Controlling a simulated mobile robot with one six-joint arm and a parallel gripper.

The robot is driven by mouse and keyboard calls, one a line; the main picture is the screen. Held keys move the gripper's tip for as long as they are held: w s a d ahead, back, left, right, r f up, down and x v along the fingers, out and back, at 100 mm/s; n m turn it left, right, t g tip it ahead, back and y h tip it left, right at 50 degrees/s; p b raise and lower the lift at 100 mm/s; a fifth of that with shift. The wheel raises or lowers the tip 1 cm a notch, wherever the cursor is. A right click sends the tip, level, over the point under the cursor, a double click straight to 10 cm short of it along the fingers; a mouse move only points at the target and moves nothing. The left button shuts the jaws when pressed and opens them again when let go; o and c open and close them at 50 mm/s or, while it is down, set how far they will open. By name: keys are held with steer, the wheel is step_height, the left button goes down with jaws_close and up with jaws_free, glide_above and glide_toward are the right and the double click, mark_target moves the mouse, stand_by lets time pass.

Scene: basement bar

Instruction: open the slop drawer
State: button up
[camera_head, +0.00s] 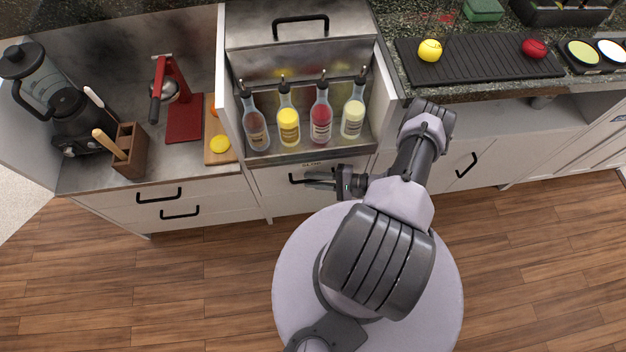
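The slop drawer (273,183) is a pale front below the bottle well, with a small dark label on its top edge that I cannot read fully. It looks shut. Its black bar handle (292,180) shows at its left end; the right part is hidden behind my gripper. My gripper (307,181) points left, with its two dark fingers apart, one above the other in the picture. The fingertips overlap the handle in this view. I cannot tell whether they touch it or whether the bar lies between them.
Several bottles with pour spouts (289,125) stand in the well above the drawer. A two-drawer cabinet (160,203) is to the left, and another handled front (466,165) to the right. The wooden floor (180,290) before the drawer is clear left of my base.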

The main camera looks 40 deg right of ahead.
steer(key=shift+w, duration=0.1)
jaws_close()
stand_by(1.4)
